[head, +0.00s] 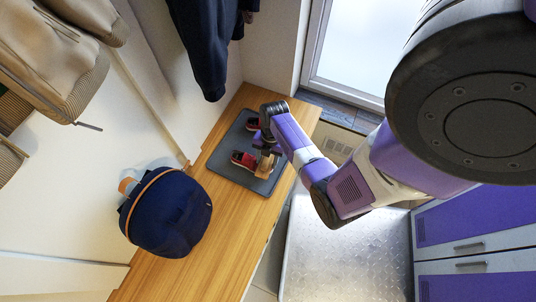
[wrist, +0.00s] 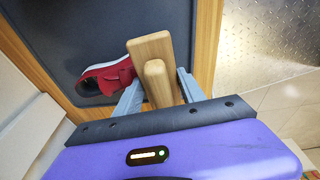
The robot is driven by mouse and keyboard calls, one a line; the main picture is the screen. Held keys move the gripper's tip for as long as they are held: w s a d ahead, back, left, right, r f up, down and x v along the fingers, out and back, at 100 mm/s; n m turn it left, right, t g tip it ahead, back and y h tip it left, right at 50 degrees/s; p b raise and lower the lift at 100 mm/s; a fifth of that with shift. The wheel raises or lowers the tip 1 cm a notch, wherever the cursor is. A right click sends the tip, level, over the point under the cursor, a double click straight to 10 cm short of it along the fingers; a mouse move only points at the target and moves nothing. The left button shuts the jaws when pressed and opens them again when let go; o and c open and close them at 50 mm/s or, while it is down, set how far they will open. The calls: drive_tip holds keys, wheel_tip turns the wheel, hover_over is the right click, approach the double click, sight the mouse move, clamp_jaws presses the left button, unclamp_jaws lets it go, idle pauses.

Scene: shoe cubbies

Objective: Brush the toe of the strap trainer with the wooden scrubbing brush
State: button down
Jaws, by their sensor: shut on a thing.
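The wooden scrubbing brush (wrist: 150,50) is held between the fingers of my gripper (wrist: 160,92) in the wrist view. It also shows as a small tan block in the head view (head: 264,166), below my gripper (head: 266,150). A red trainer with a pale sole (wrist: 108,77) lies just left of the brush in the wrist view; it also shows in the head view (head: 242,159). A second red shoe (head: 253,124) is farther back, partly behind my arm. The bristles are hidden, and I cannot tell whether the brush touches the trainer.
Both shoes are on a dark grey tray (head: 225,160) on a wooden bench (head: 228,209). A navy bag (head: 168,213) stands on the bench at the front left. Dark clothing (head: 207,45) hangs above, near the wall. The tray's left part is bare.

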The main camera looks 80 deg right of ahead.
drive_tip(key=shift+w+a+f+p, duration=0.15)
drive_tip(key=shift+a+p, duration=0.1)
drive_tip(key=shift+a, duration=0.4)
drive_tip(key=shift+w+a+r+p, duration=0.1)
drive_tip(key=shift+a+p, duration=0.1)
drive_tip(key=shift+a, duration=0.4)
drive_tip(key=shift+s+d+f+b, duration=0.1)
drive_tip(key=shift+d+b, duration=0.35)
drive_tip(key=shift+d, duration=0.35)
drive_tip(key=shift+s+d, duration=0.15)
drive_tip(key=shift+d, duration=0.35)
drive_tip(key=shift+r, duration=0.25)
drive_tip(key=r+p, duration=0.3)
drive_tip(key=r, duration=0.1)
drive_tip(key=r+p, duration=0.3)
drive_tip(key=p, duration=0.1)
drive_tip(key=shift+s+a+r, duration=0.1)
drive_tip(key=shift+s+r, duration=0.1)
drive_tip(key=shift+r, duration=0.2)
